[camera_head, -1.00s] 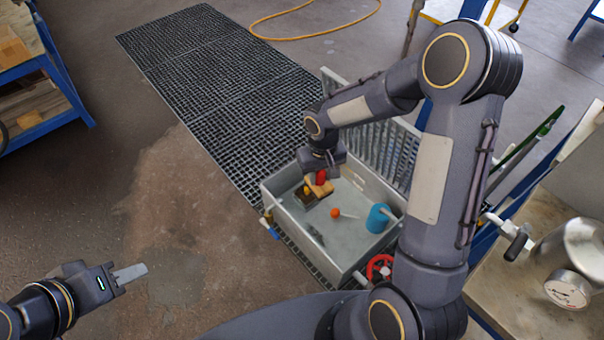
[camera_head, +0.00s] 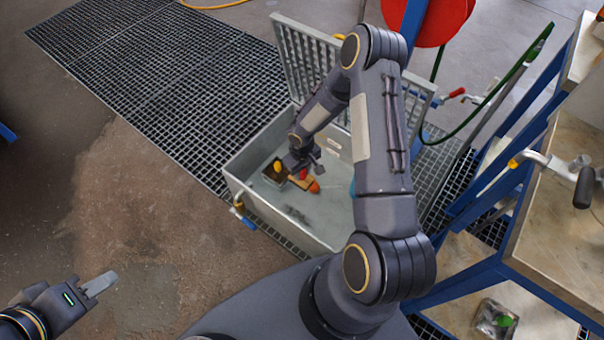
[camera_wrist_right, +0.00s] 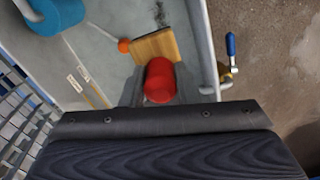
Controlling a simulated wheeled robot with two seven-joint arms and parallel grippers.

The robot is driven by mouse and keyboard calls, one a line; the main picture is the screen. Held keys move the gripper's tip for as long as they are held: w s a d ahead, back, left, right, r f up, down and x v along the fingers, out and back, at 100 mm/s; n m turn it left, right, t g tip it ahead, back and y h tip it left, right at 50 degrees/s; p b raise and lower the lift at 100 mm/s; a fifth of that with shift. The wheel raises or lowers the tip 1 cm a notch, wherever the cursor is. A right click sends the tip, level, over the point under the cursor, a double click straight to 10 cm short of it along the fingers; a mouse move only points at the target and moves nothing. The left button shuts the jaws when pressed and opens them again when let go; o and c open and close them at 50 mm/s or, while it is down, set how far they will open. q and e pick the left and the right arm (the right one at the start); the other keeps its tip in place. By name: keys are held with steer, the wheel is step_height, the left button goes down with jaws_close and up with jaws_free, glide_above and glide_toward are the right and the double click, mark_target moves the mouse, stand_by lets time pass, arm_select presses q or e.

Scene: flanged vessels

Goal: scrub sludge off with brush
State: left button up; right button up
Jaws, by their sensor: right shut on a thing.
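My right gripper (camera_head: 303,165) is down inside a grey metal basin (camera_head: 245,196). It is shut on a brush with a red grip (camera_wrist_right: 160,80) and a pale wooden block (camera_wrist_right: 157,46); the fingertips are mostly hidden. In the head view the brush (camera_head: 301,183) is small and partly covered by the gripper. A dark smear of sludge (camera_head: 296,214) lies on the basin floor, apart from the block; it also shows in the right wrist view (camera_wrist_right: 160,14). My left gripper (camera_head: 100,284) is over the bare floor at lower left, holding nothing visible; its jaw gap is unclear.
An orange ball-like piece (camera_head: 314,187) is beside the block. A yellow object (camera_head: 277,166) sits by a dark box in the basin. A blue cylinder (camera_wrist_right: 50,14) is partly hidden by my arm in the head view. A grating lid (camera_head: 305,60) stands open behind; a workbench (camera_head: 565,200) is at right.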

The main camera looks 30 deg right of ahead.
steer(key=shift+s+f+b, duration=0.1)
steer(key=shift+f+b, duration=0.25)
steer(key=shift+b, duration=0.3)
steer(key=shift+f+b, duration=11.05)
steer(key=shift+f, duration=4.25)
steer(key=shift+f, duration=0.3)
